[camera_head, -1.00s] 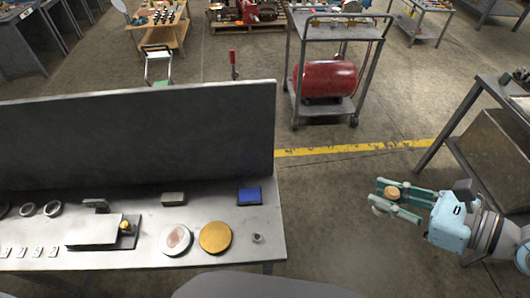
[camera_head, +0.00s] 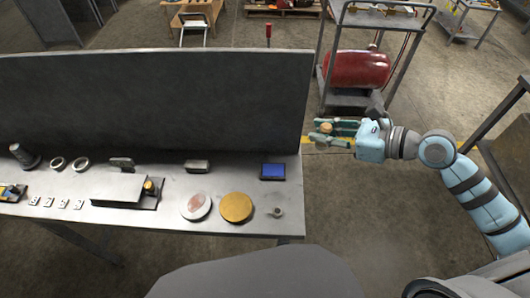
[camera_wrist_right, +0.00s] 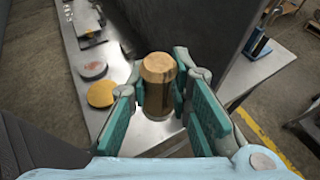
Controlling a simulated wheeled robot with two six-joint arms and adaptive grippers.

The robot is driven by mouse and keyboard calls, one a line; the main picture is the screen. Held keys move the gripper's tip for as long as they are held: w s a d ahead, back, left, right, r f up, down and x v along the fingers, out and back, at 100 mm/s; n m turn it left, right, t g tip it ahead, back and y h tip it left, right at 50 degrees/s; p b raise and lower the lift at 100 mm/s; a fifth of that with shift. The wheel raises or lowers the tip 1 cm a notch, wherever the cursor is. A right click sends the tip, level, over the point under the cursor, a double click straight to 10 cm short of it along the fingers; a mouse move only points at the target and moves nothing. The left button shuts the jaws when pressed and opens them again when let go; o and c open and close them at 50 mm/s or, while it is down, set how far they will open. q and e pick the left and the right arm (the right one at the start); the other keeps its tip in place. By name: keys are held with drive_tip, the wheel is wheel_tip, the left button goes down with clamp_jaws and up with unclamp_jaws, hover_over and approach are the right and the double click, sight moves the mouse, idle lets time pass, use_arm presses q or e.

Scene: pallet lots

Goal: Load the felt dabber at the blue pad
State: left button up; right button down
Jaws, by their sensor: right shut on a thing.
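My right gripper (camera_head: 322,132) is shut on the felt dabber (camera_head: 326,127), a short light-brown cylinder. In the right wrist view the dabber (camera_wrist_right: 158,84) stands between the teal fingers, its rounded end towards the camera. The blue pad (camera_head: 273,170), in a dark case, sits near the bench's right end. My left gripper is not in view.
The grey bench (camera_head: 235,182) has a tall back panel (camera_head: 150,100). On it are a gold disc (camera_head: 236,207), a pale disc with a reddish centre (camera_head: 196,206), a small ring (camera_head: 276,212) and a metal block (camera_head: 197,166). A cart with a red tank (camera_head: 357,69) stands behind.

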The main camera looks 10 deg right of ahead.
drive_tip(key=w+f+b, duration=0.3)
drive_tip(key=w+f, duration=0.2)
drive_tip(key=f, duration=0.3)
drive_tip(key=b, duration=1.1)
hover_over(273, 169)
drive_tip(key=shift+n, duration=0.3)
wheel_tip(273, 169, down, 12)
drive_tip(key=shift+f, duration=0.1)
drive_tip(key=shift+f+b, duration=0.25)
drive_tip(key=shift+b, duration=0.3)
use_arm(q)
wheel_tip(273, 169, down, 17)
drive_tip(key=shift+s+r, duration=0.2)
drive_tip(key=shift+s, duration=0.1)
use_arm(e)
drive_tip(key=shift+r, duration=0.1)
drive_tip(key=shift+f, duration=0.55)
